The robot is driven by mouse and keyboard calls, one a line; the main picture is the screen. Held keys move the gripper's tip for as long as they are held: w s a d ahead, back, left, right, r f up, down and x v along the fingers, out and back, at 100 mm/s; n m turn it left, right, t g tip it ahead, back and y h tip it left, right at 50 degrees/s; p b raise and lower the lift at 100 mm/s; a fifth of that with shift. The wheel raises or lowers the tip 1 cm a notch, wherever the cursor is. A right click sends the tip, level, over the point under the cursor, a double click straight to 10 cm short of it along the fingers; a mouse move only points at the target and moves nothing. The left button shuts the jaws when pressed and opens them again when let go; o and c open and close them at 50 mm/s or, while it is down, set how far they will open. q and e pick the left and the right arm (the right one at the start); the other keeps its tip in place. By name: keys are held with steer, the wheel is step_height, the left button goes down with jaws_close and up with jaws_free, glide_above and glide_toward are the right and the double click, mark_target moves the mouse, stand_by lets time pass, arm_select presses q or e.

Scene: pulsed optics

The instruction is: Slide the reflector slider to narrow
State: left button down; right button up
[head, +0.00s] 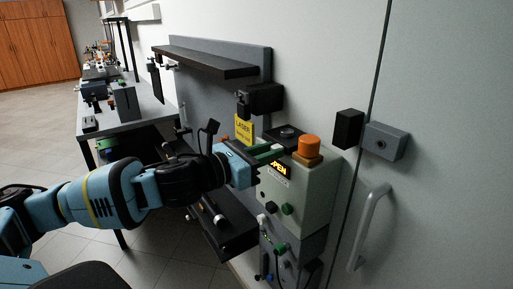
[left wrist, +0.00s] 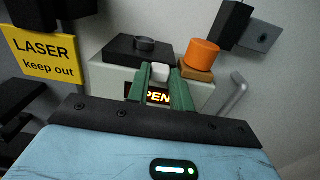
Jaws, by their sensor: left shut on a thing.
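My left gripper (head: 270,153) reaches from the left to the upper front of a pale grey-green box (head: 312,186) on the wall side. In the left wrist view its green fingers (left wrist: 159,80) are shut on a small pale knob (left wrist: 160,69) in front of the box. I take this knob to be the reflector slider; no label on it is readable. A lit display (head: 281,168) reading OPEN sits just below the fingers and is partly covered by them in the wrist view. The slider's track and end marks are hidden. My right gripper is not in view.
An orange cap (head: 308,147) and a black block with a round dial (head: 287,133) stand on the box top, close to the fingers. A yellow laser sign (left wrist: 41,54) is at left. A door handle (head: 370,225) is at right; a workbench (head: 149,108) stands behind.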

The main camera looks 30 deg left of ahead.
arm_select(q)
steer(key=shift+s+d+f, duration=0.1)
steer(key=shift+d+f, duration=0.05)
steer(key=shift+d, duration=0.05)
steer(key=c, duration=1.2)
jaws_free()
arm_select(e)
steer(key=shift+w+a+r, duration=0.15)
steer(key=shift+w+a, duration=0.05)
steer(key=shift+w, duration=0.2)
arm_select(q)
steer(key=b+v, duration=0.1)
steer(key=v, duration=0.6)
steer(key=shift+s+b, duration=0.35)
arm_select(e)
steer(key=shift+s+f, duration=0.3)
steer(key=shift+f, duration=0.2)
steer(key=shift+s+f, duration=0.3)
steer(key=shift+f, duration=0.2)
